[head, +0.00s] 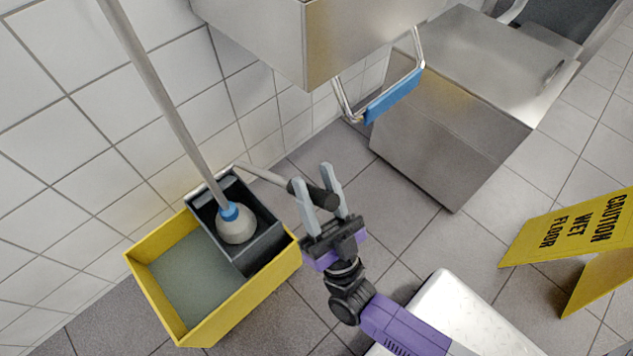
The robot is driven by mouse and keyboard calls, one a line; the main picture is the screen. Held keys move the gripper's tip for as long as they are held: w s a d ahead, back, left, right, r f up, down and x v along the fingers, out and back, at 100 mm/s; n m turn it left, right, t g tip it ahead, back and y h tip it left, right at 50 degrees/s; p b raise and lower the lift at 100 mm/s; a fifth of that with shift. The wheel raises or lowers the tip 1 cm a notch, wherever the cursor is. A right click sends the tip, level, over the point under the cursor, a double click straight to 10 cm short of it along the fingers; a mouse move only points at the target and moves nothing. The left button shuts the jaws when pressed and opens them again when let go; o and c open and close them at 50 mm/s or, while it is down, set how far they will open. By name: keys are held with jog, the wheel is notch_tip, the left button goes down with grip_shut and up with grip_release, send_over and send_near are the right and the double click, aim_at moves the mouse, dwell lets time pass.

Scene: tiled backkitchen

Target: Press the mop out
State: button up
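A yellow mop bucket (218,318) with grey water stands on the floor at lower left. A dark grey wringer (262,248) sits in its back right part. The mop's pale head (238,228), with a blue collar, rests in the wringer, and its long handle (160,85) leans up to the upper left. The wringer's lever (262,174) runs right from the wringer to a black grip (318,195). My gripper (314,180) is open, its fingers apart and overlapping the black grip in the view. I cannot tell whether they touch it.
A tiled wall rises behind the bucket. A steel basin (320,40) juts out above, with a blue-padded bar (394,96) below it. A steel cabinet (455,110) stands at right. A yellow caution sign (565,228) stands on the floor at far right.

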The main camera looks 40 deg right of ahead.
jog(key=shift+o, duration=0.4)
jog(key=v, duration=0.7)
jog(key=shift+s+f, duration=0.25)
jog(key=shift+a, duration=0.1)
